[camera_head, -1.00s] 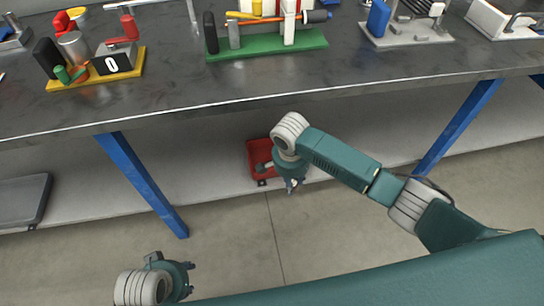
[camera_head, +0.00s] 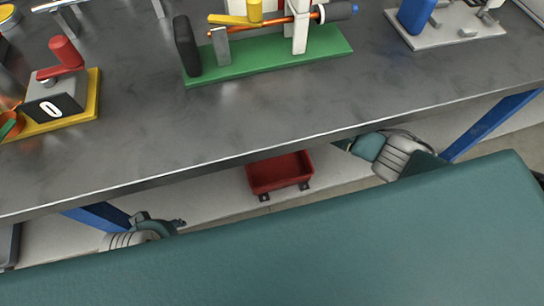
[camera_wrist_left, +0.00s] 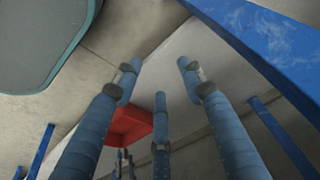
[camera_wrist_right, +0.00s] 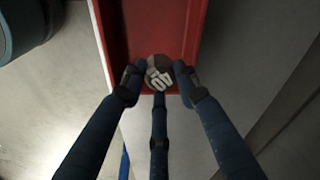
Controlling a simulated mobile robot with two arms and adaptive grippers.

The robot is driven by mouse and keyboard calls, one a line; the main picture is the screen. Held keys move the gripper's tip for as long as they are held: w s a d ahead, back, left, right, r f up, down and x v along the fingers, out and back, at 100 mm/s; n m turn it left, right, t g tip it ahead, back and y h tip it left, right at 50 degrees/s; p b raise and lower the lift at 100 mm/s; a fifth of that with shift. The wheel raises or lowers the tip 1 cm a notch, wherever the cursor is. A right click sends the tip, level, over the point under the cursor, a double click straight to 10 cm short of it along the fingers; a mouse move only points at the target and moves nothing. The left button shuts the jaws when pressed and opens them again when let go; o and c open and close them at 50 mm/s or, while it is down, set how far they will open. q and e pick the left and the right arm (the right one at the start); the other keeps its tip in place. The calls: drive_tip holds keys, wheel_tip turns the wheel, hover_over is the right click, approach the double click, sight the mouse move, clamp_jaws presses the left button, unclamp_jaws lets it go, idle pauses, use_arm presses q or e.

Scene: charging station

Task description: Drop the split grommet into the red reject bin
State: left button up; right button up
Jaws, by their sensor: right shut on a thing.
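The red reject bin (camera_head: 281,172) sits under the workbench on the pale lower shelf. It also shows in the left wrist view (camera_wrist_left: 131,126) and fills the top middle of the right wrist view (camera_wrist_right: 148,30). My right gripper (camera_wrist_right: 158,80) is shut on a small round grey-brown piece with white marks, seemingly the split grommet (camera_wrist_right: 159,72). The piece overlaps the bin's near end in that view; its height over the bin cannot be told. The right gripper is hidden in the head view. My left gripper (camera_wrist_left: 160,78) is open and empty; it shows at the lower left (camera_head: 179,222).
The workbench (camera_head: 140,150) overhangs the bin and carries a green fixture (camera_head: 270,58), a yellow-based fixture (camera_head: 85,95) and a grey fixture (camera_head: 455,22). A blue table leg (camera_head: 490,127) stands at the right and another (camera_head: 98,214) at the left.

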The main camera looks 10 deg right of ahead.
drive_tip(key=shift+f+b, duration=0.45)
drive_tip(key=shift+f, duration=0.2)
wheel_tip(320, 180, down, 2)
drive_tip(key=b, duration=0.2)
drive_tip(key=shift+s+b, duration=0.1)
drive_tip(key=shift+b, duration=0.25)
drive_tip(key=shift+f+b, duration=0.5)
drive_tip(key=shift+b, duration=0.1)
drive_tip(key=shift+f+b, duration=0.6)
drive_tip(key=shift+b, duration=0.2)
drive_tip(key=shift+f, duration=0.1)
use_arm(q)
drive_tip(key=w+d+r+t+h, duration=0.1)
drive_tip(key=w+d+r+t, duration=0.2)
drive_tip(key=w+r+t, duration=0.2)
drive_tip(key=w+d+r+t+h, duration=0.1)
drive_tip(key=w+d+r+t, duration=0.2)
drive_tip(key=w+r, duration=0.8)
drive_tip(key=t, duration=0.2)
drive_tip(key=shift+w+m+t+h, duration=0.3)
drive_tip(key=shift+w+h, duration=0.05)
drive_tip(key=shift+h, duration=0.05)
drive_tip(key=shift+r, duration=0.1)
use_arm(e)
drive_tip(key=o, duration=1)
drive_tip(key=shift+o, duration=0.2)
